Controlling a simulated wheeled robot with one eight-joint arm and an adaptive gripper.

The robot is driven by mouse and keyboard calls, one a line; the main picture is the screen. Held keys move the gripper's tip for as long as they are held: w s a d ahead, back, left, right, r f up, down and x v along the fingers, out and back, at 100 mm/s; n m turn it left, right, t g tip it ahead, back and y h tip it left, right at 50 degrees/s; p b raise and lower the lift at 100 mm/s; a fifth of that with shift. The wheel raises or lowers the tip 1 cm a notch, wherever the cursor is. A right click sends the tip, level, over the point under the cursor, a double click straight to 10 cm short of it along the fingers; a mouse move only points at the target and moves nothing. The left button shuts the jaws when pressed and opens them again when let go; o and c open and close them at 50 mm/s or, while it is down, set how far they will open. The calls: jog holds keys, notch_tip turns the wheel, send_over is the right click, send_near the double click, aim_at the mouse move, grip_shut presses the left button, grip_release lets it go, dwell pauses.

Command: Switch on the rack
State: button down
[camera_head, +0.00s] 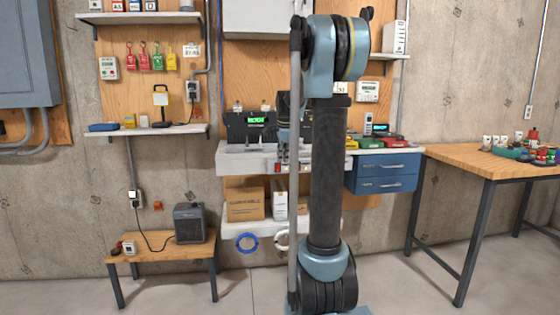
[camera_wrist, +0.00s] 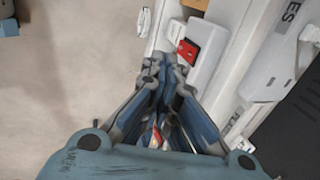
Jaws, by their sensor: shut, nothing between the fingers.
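A black unit with a lit green display (camera_head: 250,125) stands on the white middle shelf; I cannot tell whether it is the rack. A red rocker-like switch (camera_wrist: 187,50) sits on a white housing (camera_wrist: 205,45) in the wrist view. A small red part also shows on the shelf front (camera_head: 278,168) in the head view. My gripper (camera_wrist: 165,65) is shut and empty, its fingertips just left of and below the red switch in the wrist view. I cannot tell whether they touch the housing. My arm hides part of the shelf in the head view.
A blue drawer unit (camera_head: 385,172) is right of the shelf. A wooden workbench (camera_head: 470,158) stands at the right, and a low bench (camera_head: 165,255) with a dark heater (camera_head: 190,223) at the left. The floor between is clear.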

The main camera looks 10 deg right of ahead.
notch_tip(320, 180, up, 9)
jog(key=shift+s, duration=0.45)
jog(key=s+f+n, duration=0.6)
jog(key=s+f, duration=0.3)
jog(key=s, duration=0.5)
jog(key=s+a+f+n+g, duration=0.1)
jog(key=s+f+n, duration=0.5)
jog(key=s+f, duration=0.4)
jog(key=s+f+n, duration=0.6)
jog(key=s+f, duration=0.3)
jog(key=s, duration=0.9)
jog(key=shift+a+f, duration=0.35)
